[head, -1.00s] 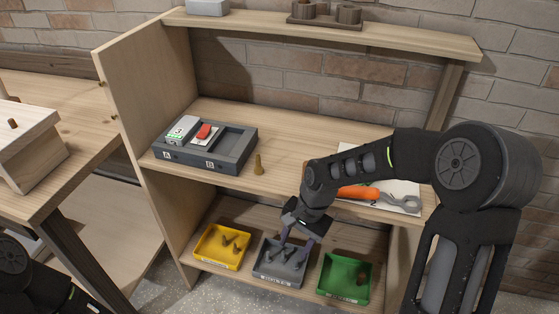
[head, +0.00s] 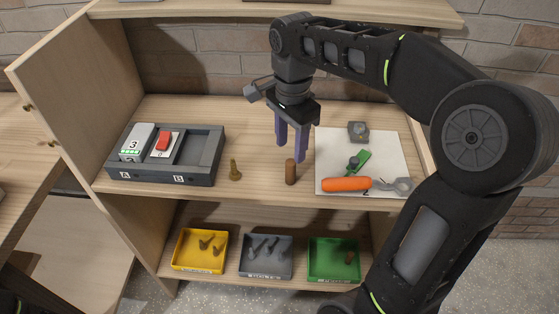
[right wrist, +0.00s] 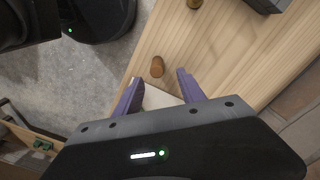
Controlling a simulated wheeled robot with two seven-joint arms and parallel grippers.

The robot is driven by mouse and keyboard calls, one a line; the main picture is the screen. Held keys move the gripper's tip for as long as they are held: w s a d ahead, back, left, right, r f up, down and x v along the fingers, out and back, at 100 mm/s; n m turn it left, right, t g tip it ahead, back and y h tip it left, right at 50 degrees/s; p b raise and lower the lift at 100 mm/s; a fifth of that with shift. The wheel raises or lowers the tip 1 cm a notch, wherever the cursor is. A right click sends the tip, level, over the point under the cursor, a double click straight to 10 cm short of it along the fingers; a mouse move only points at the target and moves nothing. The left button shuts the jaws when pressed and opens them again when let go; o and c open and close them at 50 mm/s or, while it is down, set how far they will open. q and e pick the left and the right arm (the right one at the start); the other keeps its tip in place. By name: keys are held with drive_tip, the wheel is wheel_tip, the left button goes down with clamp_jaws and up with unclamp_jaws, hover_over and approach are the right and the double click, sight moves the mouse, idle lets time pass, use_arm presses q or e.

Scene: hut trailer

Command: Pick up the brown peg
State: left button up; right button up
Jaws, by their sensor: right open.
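The brown peg (head: 291,173) is a short cylinder standing upright on the middle shelf, between a brass-coloured peg and a white sheet. My right gripper (head: 291,153) is open, pointing down, with its purple fingers just above and behind the peg in the head view. In the right wrist view the brown peg (right wrist: 157,67) shows just beyond the gap between the open fingertips (right wrist: 159,77), and nothing is held. Contact between fingers and peg cannot be made out. My left gripper is not in view.
The brass-coloured peg (head: 235,171) stands left, beside a grey two-slot tray (head: 201,164). Right is the white sheet (head: 333,148) with an orange-handled tool (head: 347,184) and a wrench. Below are yellow (head: 181,262), grey (head: 266,273) and green (head: 333,274) bins.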

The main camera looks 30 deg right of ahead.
sight(291, 162)
drive_tip(key=shift+s, duration=0.25)
drive_tip(key=shift+f, duration=1.3)
drive_tip(key=shift+f, duration=2.6)
drive_tip(key=shift+a, duration=0.1)
clamp_jaws()
